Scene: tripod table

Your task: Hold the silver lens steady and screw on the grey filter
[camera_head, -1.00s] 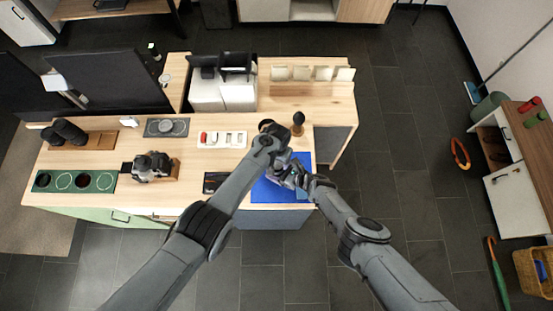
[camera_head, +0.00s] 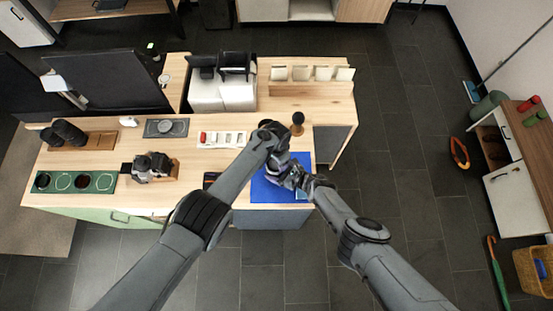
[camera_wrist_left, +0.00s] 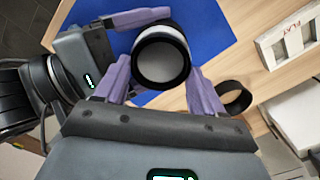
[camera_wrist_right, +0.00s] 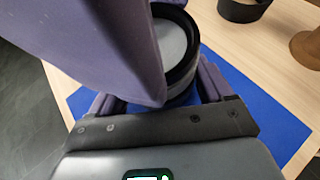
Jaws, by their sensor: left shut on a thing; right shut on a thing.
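The silver lens (camera_wrist_right: 172,42), a short silver cylinder with black rims, is between both grippers above the blue mat. My right gripper (camera_head: 296,179) is shut on it from the side; its fingers flank the lens in the right wrist view. My left gripper (camera_head: 277,167) is shut from above on the black-rimmed near end, which looks like the grey filter (camera_wrist_left: 161,62). Its purple fingers sit on either side of that rim. The filter lies against the lens end; whether the threads are engaged cannot be told. A left finger covers part of the lens in the right wrist view.
The blue mat (camera_head: 268,193) lies under the grippers at the table edge. A black cup-like ring (camera_wrist_left: 235,97) stands near the left fingers. A wooden knob-like stand (camera_head: 298,121), a white switch tray (camera_head: 221,139) and a camera (camera_head: 150,165) stand on the table.

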